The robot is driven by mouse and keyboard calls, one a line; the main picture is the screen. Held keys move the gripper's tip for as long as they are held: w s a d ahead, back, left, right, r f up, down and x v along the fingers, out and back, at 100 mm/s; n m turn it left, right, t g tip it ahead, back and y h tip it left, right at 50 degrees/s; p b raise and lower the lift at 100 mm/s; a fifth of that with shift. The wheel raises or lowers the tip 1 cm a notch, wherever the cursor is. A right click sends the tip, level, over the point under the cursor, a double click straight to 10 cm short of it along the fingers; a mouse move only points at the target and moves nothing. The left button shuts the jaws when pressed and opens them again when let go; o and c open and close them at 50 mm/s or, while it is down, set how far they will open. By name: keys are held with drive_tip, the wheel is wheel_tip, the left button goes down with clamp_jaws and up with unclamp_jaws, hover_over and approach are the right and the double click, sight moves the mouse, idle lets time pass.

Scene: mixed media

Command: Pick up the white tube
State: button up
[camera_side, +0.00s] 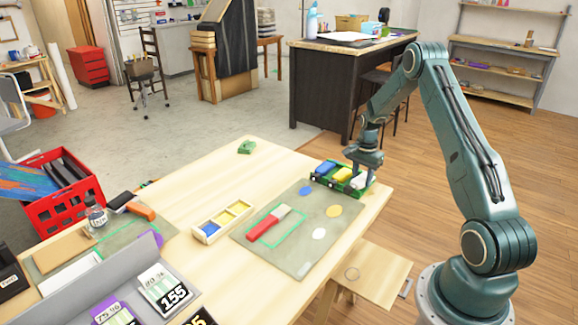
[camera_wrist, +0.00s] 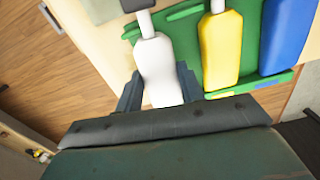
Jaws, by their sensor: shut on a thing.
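The white tube (camera_wrist: 158,70) lies between the two fingers of my gripper (camera_wrist: 158,92) in the wrist view. My gripper is shut on it, with a finger on each side. In the side view my gripper (camera_side: 362,178) is over the right end of a green tray (camera_side: 338,186), and the white tube (camera_side: 358,182) shows only in part beneath it. In the wrist view a yellow tube (camera_wrist: 221,45) and a blue tube (camera_wrist: 286,38) lie beside it in the green tray (camera_wrist: 262,82). I cannot tell whether the white tube touches the tray.
A grey-green mat (camera_side: 290,257) with blue, yellow and white paint spots lies left of the tray. A wooden box (camera_side: 222,221) stands farther left. The table's right edge is close to the tray.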

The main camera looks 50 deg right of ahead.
sight(362, 178)
wheel_tip(362, 178, up, 19)
idle(0.5)
idle(0.5)
drive_tip(key=w+a+f+m+h, duration=0.1)
drive_tip(key=w+a+f+m, duration=0.35)
drive_tip(key=w+a, duration=0.9)
drive_tip(key=w+a+f+g, duration=0.1)
drive_tip(key=w+a+f, duration=0.1)
drive_tip(key=a, duration=0.7)
drive_tip(key=w+a+f+m+h, duration=0.1)
drive_tip(key=w+a+f, duration=0.2)
drive_tip(key=a, duration=0.7)
drive_tip(key=shift+w+f+g+h, duration=0.3)
drive_tip(key=shift+w+f+g, duration=0.1)
drive_tip(key=shift+f, duration=0.25)
drive_tip(key=shift+a+f+m, duration=0.1)
drive_tip(key=shift+f+m, duration=0.05)
drive_tip(key=shift+m, duration=0.1)
drive_tip(key=shift+f, duration=2.85)
